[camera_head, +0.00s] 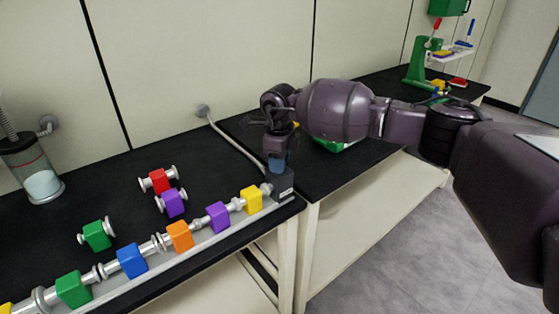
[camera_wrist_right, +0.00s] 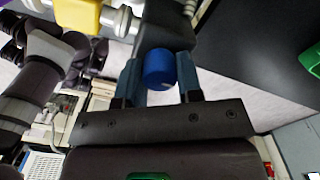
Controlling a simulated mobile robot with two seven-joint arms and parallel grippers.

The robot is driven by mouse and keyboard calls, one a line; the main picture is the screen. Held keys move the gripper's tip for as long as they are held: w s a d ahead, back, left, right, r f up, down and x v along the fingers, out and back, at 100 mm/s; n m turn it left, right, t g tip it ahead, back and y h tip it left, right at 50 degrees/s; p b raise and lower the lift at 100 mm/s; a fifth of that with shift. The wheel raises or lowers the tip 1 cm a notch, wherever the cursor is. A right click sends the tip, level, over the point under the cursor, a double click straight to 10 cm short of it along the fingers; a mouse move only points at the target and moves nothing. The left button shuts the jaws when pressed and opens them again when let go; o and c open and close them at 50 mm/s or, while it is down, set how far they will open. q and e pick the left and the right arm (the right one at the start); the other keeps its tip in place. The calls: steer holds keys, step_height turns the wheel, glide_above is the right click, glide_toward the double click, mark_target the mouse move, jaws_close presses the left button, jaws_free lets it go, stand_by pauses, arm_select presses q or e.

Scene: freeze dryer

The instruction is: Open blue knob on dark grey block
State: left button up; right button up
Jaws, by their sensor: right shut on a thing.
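The dark grey block (camera_head: 286,185) sits at the right end of the pipe row, near the table's front corner. In the right wrist view the dark grey block (camera_wrist_right: 168,28) is at the top centre, with the blue knob (camera_wrist_right: 160,69) on its near face. My right gripper (camera_head: 277,165) is over the block, its fingers pointing down. In the right wrist view my right gripper (camera_wrist_right: 160,80) has one finger on each side of the knob and is shut on it. In the head view the fingers hide the knob.
The pipe row carries a yellow block (camera_head: 251,199), a purple block (camera_head: 217,216), an orange block (camera_head: 179,236) and others along the table edge. Loose red (camera_head: 158,181) and green (camera_head: 96,235) valves lie behind it. A glass vessel (camera_head: 38,180) stands at left.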

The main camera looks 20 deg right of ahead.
steer(key=shift+r, duration=0.1)
steer(key=o, duration=0.9)
step_height(320, 180, up, 11)
steer(key=shift+f, duration=0.1)
stand_by(0.3)
